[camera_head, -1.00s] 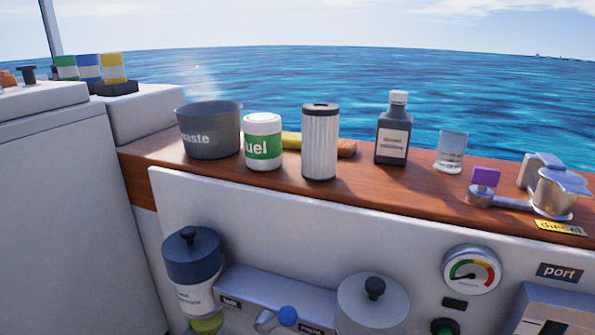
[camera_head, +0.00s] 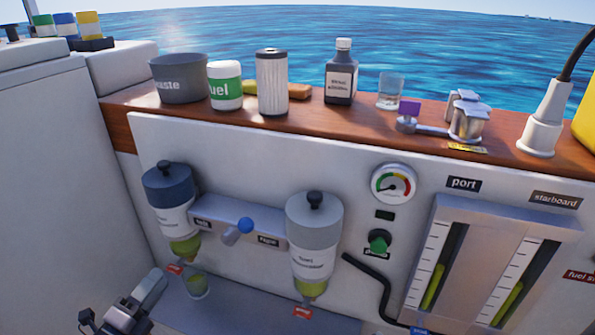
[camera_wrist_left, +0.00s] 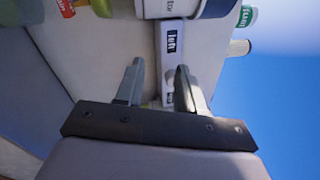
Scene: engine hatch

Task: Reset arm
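My left gripper (camera_head: 122,308) is at the bottom left of the head view, low in front of the white panel (camera_head: 240,180), left of the small cup (camera_head: 195,284). In the left wrist view its two fingers (camera_wrist_left: 158,78) stand apart with nothing held between them. Beyond them is the grey valve block (camera_wrist_left: 172,60) with its "left" label. I cannot tell the exact distance to it. My right gripper is in neither view.
The left filter bowl (camera_head: 172,205), right filter bowl (camera_head: 314,235) and blue-knobbed lever (camera_head: 240,228) stick out from the panel.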

